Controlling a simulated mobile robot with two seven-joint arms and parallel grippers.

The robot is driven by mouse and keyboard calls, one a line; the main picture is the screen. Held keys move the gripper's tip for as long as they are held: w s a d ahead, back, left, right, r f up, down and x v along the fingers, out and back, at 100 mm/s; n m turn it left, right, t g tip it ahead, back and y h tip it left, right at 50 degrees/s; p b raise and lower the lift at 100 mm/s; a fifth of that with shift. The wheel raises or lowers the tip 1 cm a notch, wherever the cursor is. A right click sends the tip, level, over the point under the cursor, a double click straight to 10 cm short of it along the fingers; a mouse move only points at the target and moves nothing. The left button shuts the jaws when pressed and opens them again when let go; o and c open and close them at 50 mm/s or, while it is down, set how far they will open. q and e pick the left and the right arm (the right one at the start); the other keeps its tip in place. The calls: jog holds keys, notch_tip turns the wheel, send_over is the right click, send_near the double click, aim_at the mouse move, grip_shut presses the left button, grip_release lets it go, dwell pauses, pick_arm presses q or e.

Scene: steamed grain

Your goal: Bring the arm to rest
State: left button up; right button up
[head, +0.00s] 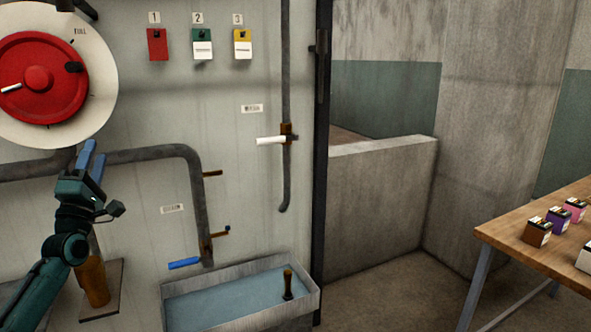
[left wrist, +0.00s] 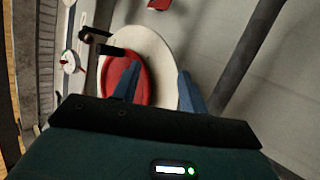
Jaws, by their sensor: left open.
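My left gripper (head: 92,158) is raised in front of the wall panel, just below the large red wheel (head: 38,78) on its white round dial. Its blue fingers are apart and hold nothing. In the left wrist view the open fingers (left wrist: 158,88) point toward the red wheel (left wrist: 140,80) and the white dial (left wrist: 163,62). I cannot tell from these views how close the fingertips are to the wheel. My left arm comes in from the lower left in the head view. My right gripper is not in view.
Grey pipes with a white-handled valve (head: 271,140) and a blue-handled valve (head: 185,263) run along the wall. A water trough (head: 240,290) stands below. A wooden table (head: 510,236) with small boxes stands right. The middle floor is clear.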

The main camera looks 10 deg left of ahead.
pick_arm(q)
jog(key=w+f+m+g, duration=0.4)
jog(key=f+m+g, duration=0.65)
jog(key=m, duration=1.25)
jog(key=s+d+f+m+h, duration=0.1)
jog(key=s+d+f+h, duration=0.3)
jog(key=d+f, duration=0.55)
jog(key=s+d+f+h, duration=0.2)
jog(key=s+d+f, duration=0.5)
jog(key=f, duration=0.4)
jog(key=s+d+f+n+g+h, duration=0.1)
jog(key=s+d+f+h, duration=0.1)
jog(key=s+d, duration=0.7)
jog(key=s+d+f+n+g+h, duration=0.1)
jog(key=s+d+f, duration=0.2)
jog(key=s+d, duration=0.6)
jog(key=s+r+g+y+p, duration=0.1)
jog(key=s+r+p, duration=0.5)
jog(key=p, duration=0.9)
jog(key=shift+s+a+n+g, duration=0.15)
jog(key=shift+s+n+g, duration=0.15)
jog(key=shift+s+g, duration=0.35)
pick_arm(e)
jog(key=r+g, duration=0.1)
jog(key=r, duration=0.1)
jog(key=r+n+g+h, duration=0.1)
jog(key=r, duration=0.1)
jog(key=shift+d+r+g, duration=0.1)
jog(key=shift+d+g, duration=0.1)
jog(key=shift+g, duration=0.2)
